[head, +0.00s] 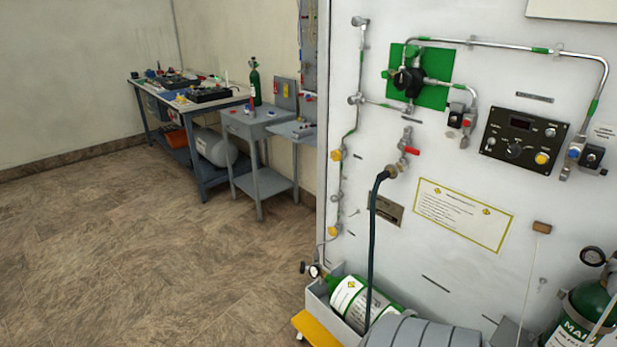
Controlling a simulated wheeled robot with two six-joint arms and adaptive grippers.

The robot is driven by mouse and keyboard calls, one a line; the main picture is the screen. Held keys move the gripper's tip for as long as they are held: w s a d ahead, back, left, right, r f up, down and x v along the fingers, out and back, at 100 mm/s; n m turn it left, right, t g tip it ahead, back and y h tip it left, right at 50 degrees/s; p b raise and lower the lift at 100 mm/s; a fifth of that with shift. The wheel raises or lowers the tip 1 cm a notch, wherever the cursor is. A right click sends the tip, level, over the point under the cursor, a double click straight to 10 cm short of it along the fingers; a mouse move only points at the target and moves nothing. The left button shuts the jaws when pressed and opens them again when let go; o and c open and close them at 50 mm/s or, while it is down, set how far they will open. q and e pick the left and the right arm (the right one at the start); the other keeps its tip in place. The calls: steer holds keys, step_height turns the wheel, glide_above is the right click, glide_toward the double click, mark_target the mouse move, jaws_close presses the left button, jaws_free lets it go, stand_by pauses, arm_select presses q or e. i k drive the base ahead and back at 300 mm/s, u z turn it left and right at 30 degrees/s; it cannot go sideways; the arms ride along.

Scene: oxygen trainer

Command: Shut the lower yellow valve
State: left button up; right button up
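The lower yellow valve (333,230) is a small yellow knob on the thin vertical pipe near the left edge of the white panel (460,260). It sits above the green-and-white cylinder's neck. The upper yellow valve (337,154) is on the same pipe, higher up. At this size I cannot tell whether either valve is open or shut. Neither of my grippers is in view, and nothing hides the lower yellow valve.
A green-and-white cylinder (352,298) lies in a grey tray (317,297) below the valves. A dark hose (372,240) hangs right of them from a red-handled valve (411,150). Another green cylinder (587,305) stands at lower right. The floor (170,260) at left is clear.

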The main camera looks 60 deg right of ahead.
mark_target(332, 230)
steer(key=z, duration=0.05)
steer(key=i, duration=1.65)
steer(key=z, duration=0.65)
steer(key=i, duration=0.9)
steer(key=z, duration=0.75)
